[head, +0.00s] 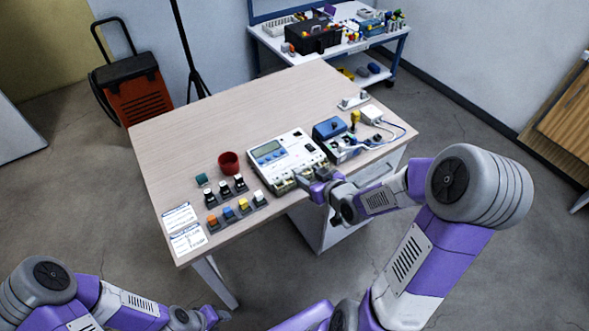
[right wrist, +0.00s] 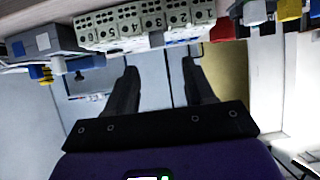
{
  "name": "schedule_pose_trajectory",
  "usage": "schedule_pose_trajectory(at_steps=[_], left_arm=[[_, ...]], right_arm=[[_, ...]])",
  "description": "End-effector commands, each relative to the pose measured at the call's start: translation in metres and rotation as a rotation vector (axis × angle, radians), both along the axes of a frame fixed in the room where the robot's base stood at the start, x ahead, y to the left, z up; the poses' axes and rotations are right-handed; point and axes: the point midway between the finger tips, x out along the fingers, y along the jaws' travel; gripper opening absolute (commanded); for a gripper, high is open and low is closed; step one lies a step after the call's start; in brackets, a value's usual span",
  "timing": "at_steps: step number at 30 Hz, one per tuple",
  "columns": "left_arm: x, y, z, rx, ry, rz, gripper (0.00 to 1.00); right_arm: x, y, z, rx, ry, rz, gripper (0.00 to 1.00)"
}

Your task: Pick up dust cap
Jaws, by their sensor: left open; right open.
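Small parts with coloured tops stand in two short racks on the table's left front. The front rack (head: 237,212) holds orange, blue, yellow and white tops; the back rack (head: 224,192) holds black and white parts. I cannot tell which piece is the dust cap. My right gripper (head: 306,182) is open and empty at the front edge of the white meter (head: 286,158). In the right wrist view its two fingers (right wrist: 158,68) point toward the meter's terminal row (right wrist: 145,25), with nothing between them. My left gripper (head: 216,316) is low at the bottom, off the table.
A red cup (head: 229,162) stands left of the meter. A blue-topped unit (head: 330,128) with cables and a white box (head: 371,114) is to its right. Label sheets (head: 184,230) lie at the left front corner. The table's back left (head: 190,125) is bare.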

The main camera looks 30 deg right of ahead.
Motion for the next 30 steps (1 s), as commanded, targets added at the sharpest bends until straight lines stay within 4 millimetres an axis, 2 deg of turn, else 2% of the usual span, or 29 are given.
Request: schedule_pose_trajectory(at_steps=[12, 16, 22, 23, 30], left_arm=[[0.0, 0.0, -0.021, 0.0, 0.0, 0.0, 0.43], [0.0, 0.0, -0.023, 0.0, 0.0, 0.0, 0.43], [0.0, 0.0, -0.022, 0.0, 0.0, 0.0, 0.43], [0.0, 0.0, -0.022, 0.0, 0.0, 0.0, 0.43], [0.0, 0.0, -0.022, 0.0, 0.0, 0.0, 0.43]], right_arm=[[0.048, 0.003, -0.033, 0.004, 0.002, 0.002, 0.53], [0.055, 0.003, -0.036, 0.004, 0.003, 0.0, 0.53], [0.056, 0.003, -0.036, 0.003, 0.003, 0.0, 0.53], [0.056, 0.003, -0.036, 0.003, 0.003, 0.0, 0.52], [0.055, 0.003, -0.036, 0.003, 0.003, 0.0, 0.15]])
